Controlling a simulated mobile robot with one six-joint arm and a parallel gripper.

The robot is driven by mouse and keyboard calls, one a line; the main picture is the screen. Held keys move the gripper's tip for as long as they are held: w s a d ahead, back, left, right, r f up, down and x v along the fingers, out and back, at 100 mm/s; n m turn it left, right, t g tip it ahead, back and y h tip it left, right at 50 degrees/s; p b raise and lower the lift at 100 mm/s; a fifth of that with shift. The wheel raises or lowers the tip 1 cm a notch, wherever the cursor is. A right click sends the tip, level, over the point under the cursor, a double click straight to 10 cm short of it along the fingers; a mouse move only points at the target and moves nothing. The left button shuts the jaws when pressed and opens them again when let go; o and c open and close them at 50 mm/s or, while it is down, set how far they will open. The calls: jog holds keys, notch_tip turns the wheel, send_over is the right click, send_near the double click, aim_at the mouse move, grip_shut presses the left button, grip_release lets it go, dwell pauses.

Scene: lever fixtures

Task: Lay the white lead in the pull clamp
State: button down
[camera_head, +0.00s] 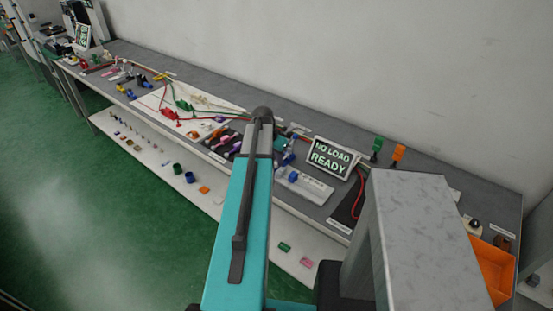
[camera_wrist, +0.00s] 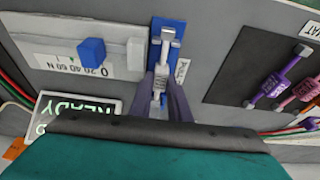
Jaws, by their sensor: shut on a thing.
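The pull clamp (camera_wrist: 179,24) is a blue block with metal parts at the top middle of the wrist view; a label stands to its right.
Left of the clamp is a white force scale (camera_wrist: 58,61) with a blue slider (camera_wrist: 92,51). The screen (camera_head: 331,158) reads NO LOAD READY. An orange bin (camera_head: 492,268) stands at right.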

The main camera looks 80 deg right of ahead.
jog(key=shift+f, duration=0.35)
jog(key=c, duration=1.6)
grip_release()
jog(key=shift+o, duration=0.2)
jog(key=shift+s+a, duration=0.1)
jog(key=shift+r, duration=0.1)
